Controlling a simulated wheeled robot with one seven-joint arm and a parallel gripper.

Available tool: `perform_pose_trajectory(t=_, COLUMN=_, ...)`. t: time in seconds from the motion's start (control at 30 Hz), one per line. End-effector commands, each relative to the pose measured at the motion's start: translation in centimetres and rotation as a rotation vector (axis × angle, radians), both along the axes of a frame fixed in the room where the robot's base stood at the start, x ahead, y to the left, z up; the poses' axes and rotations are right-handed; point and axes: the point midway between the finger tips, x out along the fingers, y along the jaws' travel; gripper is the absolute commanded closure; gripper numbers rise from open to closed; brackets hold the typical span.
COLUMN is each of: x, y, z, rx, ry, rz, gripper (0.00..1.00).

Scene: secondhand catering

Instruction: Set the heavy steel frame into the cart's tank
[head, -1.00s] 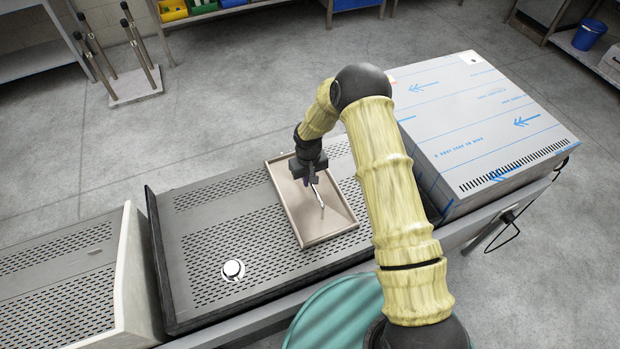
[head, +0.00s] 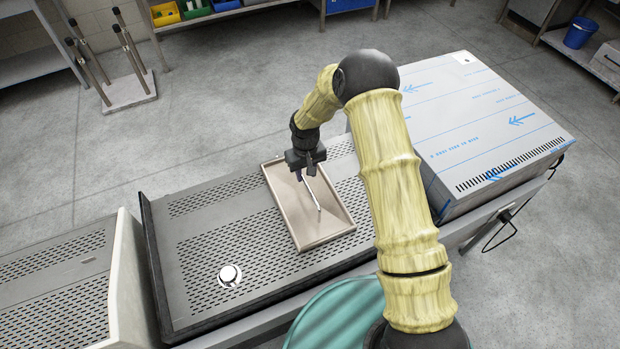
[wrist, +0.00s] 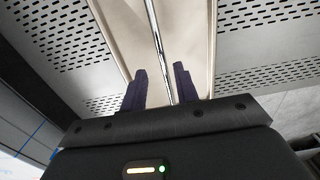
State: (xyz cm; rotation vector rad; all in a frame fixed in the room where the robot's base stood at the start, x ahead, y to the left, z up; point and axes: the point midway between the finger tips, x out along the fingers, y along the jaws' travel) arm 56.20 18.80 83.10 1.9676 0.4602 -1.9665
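My gripper (head: 302,176) hangs over a shallow beige tray (head: 282,217) on the perforated counter. A thin shiny metal rod or utensil (head: 313,195) shows below it, over the tray. In the wrist view the two dark purple fingers (wrist: 161,82) stand apart, with the rod (wrist: 158,45) running between them and gaps on both sides. The tray floor (wrist: 125,35) shows behind. I cannot identify the heavy steel frame or the cart's tank with certainty in these views.
A film-covered steel box (head: 490,120) stands right of the tray. A round white knob (head: 229,274) sits on the perforated counter (head: 190,240). A base plate with several upright posts (head: 130,92) stands on the floor at upper left. The floor between is clear.

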Motion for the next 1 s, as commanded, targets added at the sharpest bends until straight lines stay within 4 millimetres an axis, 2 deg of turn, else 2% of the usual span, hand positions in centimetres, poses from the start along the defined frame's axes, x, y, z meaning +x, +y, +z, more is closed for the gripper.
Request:
perform_pose_trajectory(t=0.2, x=0.1, y=-0.1, z=4.3, rx=0.001, ry=-0.004, rz=-0.001, gripper=0.7)
perform_pose_trajectory(t=0.4, x=0.2, y=-0.6, z=6.9, rx=0.0, ry=0.0, rz=-0.011, gripper=0.7)
perform_pose_trajectory(t=1.0, x=0.2, y=-0.7, z=7.3, rx=0.0, ry=0.001, rz=-0.011, gripper=0.7)
